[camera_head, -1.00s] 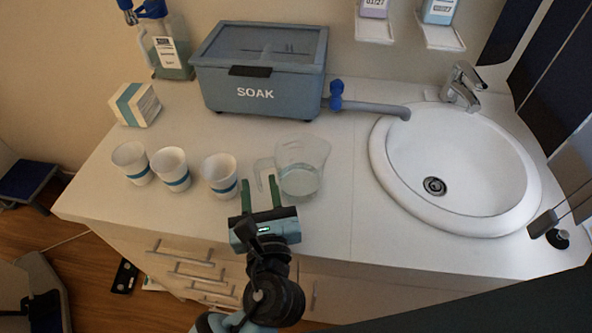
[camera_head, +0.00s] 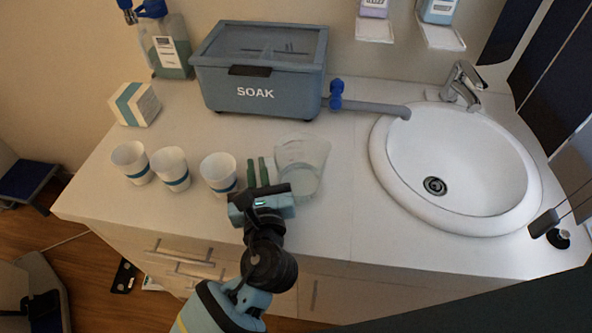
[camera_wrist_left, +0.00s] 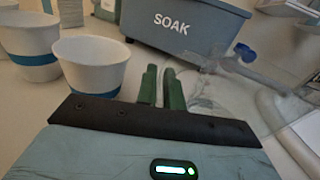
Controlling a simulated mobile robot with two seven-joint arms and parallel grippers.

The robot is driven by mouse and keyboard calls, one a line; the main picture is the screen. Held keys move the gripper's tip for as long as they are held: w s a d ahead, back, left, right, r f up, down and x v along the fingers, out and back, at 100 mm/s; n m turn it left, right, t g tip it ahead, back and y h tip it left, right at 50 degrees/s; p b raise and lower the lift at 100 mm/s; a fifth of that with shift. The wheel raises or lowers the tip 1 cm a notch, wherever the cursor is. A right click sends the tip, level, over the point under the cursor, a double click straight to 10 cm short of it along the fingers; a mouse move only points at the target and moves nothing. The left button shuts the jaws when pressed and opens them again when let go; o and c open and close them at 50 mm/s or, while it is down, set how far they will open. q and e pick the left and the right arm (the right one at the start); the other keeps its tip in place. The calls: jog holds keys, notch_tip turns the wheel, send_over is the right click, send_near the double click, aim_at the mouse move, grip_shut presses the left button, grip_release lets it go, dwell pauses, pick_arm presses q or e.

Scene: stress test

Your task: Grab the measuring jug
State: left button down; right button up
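The measuring jug (camera_head: 303,165) is clear, holds some clear liquid and stands upright on the counter, right of the cups. In the left wrist view the jug (camera_wrist_left: 206,88) shows faintly, just right of the fingers. My left gripper (camera_head: 259,172) has its green fingers close together at the jug's handle side, with a narrow gap between them. It looks shut on the handle, which the fingers mostly hide. The fingers also show in the left wrist view (camera_wrist_left: 161,88).
Several white cups with blue bands stand left of the jug, the nearest cup (camera_head: 219,172) close to my fingers. The grey SOAK box (camera_head: 258,88) is behind, with a tap (camera_head: 337,96). The sink (camera_head: 455,165) is at right. Counter between jug and sink is clear.

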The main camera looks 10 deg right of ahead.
pick_arm(q)
jog(key=shift+r, duration=0.1)
dwell(0.5)
